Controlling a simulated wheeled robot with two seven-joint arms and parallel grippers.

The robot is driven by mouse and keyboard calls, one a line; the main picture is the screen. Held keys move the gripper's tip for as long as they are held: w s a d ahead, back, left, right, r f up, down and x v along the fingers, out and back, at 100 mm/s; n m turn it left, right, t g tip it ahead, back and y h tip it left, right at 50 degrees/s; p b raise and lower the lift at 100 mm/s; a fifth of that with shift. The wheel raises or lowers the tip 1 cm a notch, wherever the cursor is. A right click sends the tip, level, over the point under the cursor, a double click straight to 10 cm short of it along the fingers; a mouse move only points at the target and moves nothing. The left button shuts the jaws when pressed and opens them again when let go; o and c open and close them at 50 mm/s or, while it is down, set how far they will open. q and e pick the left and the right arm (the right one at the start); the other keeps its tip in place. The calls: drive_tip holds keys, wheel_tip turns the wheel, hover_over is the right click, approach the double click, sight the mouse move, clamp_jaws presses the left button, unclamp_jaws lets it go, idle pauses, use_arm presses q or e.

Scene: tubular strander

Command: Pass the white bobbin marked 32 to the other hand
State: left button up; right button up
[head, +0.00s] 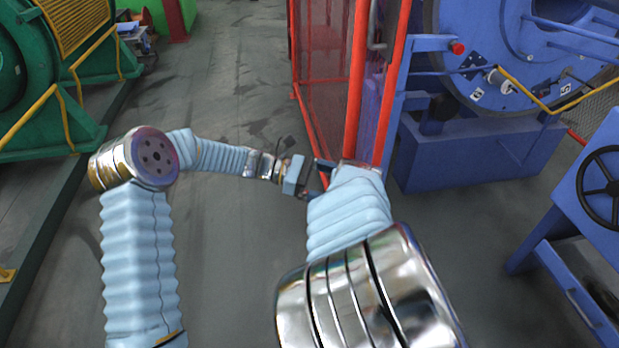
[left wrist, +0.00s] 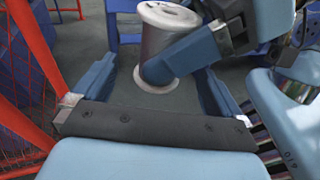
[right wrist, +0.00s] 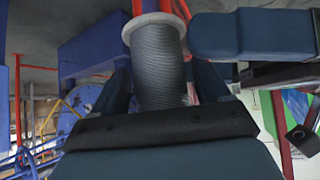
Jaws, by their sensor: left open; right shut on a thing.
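The bobbin (left wrist: 158,42) has pale flanges and a grey wound body. It shows between the fingers of my right gripper (right wrist: 160,88), which is shut on it. No number is readable on it. My left gripper (left wrist: 156,80) is open, with one finger on each side of the bobbin in the left wrist view; I cannot tell whether either touches it. A left finger also crosses the right wrist view (right wrist: 250,35) beside the bobbin's upper flange. In the head view the left gripper (head: 320,178) reaches behind my right forearm, which hides the right gripper and most or all of the bobbin.
A red-framed mesh guard (head: 325,75) stands close beyond the grippers. A blue machine (head: 500,60) is at the right, with a blue stand and black handwheel (head: 601,187). Green machinery (head: 45,75) is at the left. The grey floor (head: 235,70) between is mostly open.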

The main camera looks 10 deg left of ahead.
use_arm(q)
drive_tip(key=shift+s+d+f, duration=0.1)
drive_tip(key=shift+d+f, duration=0.05)
drive_tip(key=shift+d, duration=0.8)
drive_tip(key=shift+d+f, duration=0.15)
drive_tip(key=shift+d, duration=0.8)
drive_tip(key=c, duration=1.4)
drive_tip(key=shift+c, duration=0.9)
use_arm(e)
drive_tip(key=o, duration=1.5)
drive_tip(key=shift+r, duration=0.1)
